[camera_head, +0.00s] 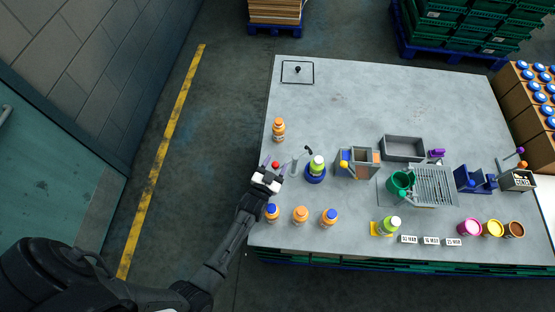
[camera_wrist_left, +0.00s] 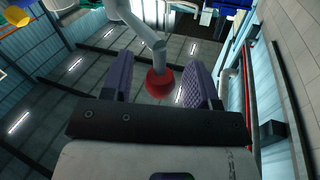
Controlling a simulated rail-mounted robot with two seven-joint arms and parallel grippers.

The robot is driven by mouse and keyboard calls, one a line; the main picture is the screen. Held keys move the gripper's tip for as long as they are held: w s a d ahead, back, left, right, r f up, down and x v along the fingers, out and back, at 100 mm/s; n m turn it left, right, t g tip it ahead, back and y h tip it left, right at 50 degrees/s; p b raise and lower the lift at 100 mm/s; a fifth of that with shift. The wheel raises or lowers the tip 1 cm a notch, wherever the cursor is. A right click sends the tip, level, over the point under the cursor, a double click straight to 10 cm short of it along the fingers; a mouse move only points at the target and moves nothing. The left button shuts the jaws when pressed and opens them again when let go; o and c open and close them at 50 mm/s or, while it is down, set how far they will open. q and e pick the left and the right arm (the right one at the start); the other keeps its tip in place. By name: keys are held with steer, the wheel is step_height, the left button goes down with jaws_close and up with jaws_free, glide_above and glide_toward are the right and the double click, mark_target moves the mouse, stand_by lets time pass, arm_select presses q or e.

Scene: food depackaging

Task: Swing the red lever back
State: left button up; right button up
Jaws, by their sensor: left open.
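The red lever knob (camera_head: 275,165) shows small at the left part of the table, just beyond my left gripper (camera_head: 271,172). In the left wrist view the red knob (camera_wrist_left: 159,84) sits at the end of a grey lever arm (camera_wrist_left: 146,35). It lies between the two purple fingers of my left gripper (camera_wrist_left: 158,80), with space on both sides. The gripper is open. Beside the lever, a green bottle with a white cap (camera_head: 317,164) stands in a blue round holder (camera_head: 315,178). My right gripper is not in view.
Orange bottles (camera_head: 300,214) stand along the front left edge, and another orange bottle (camera_head: 279,128) stands farther back. A grey box (camera_head: 357,162), a grey tray (camera_head: 403,148) and a green cup (camera_head: 401,183) are to the right. The table's back middle is clear.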

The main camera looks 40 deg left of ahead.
arm_select(q)
steer(key=s+d+p, duration=0.2)
steer(key=s+p, duration=0.1)
steer(key=s, duration=0.9)
steer(key=shift+p, duration=0.4)
steer(key=shift+c, duration=0.3)
